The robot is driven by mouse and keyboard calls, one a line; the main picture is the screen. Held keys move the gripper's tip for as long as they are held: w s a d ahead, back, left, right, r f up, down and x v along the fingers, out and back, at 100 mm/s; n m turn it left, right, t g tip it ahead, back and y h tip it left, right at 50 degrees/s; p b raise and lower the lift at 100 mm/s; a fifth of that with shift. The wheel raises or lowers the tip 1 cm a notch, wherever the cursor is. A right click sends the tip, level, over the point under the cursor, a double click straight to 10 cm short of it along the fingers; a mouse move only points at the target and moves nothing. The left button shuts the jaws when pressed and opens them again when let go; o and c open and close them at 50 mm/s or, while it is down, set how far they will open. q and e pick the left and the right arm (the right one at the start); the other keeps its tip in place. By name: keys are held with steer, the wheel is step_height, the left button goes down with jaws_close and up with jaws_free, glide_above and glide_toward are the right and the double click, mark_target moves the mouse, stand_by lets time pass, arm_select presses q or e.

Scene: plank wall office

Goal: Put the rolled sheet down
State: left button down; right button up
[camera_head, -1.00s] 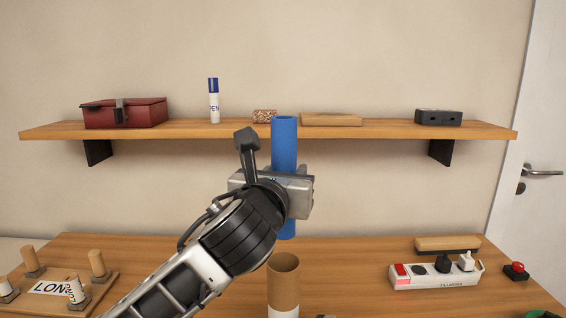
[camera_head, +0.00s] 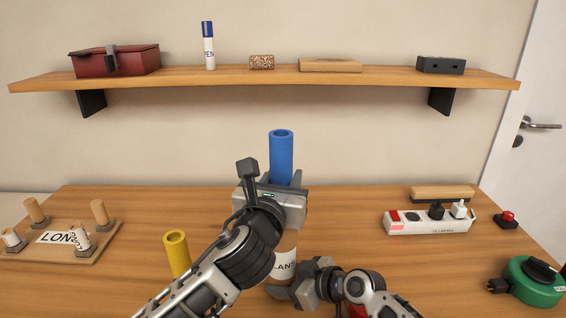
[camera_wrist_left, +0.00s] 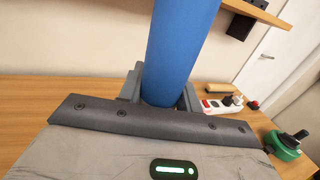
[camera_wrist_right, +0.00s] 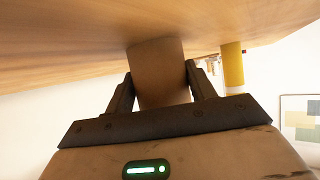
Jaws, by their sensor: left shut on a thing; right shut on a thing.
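A blue rolled sheet (camera_head: 281,155) stands upright, shut in my left gripper (camera_head: 280,188); it also fills the middle of the left wrist view (camera_wrist_left: 178,50). My left gripper hides the tube's mouth and the roll's lower end, so I cannot tell whether the roll is inside the tube.
A yellow roll (camera_head: 177,252) stands left of the tube, close to my left arm. A wooden peg board (camera_head: 85,245) lies far left. A power strip (camera_head: 430,221), red button (camera_head: 507,219) and green reel (camera_head: 535,284) lie right. A shelf (camera_head: 390,78) spans the wall behind.

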arm_select(q)
steer(key=shift+f, duration=0.75)
steer(key=c, duration=0.9)
jaws_free()
steer(key=v, duration=1)
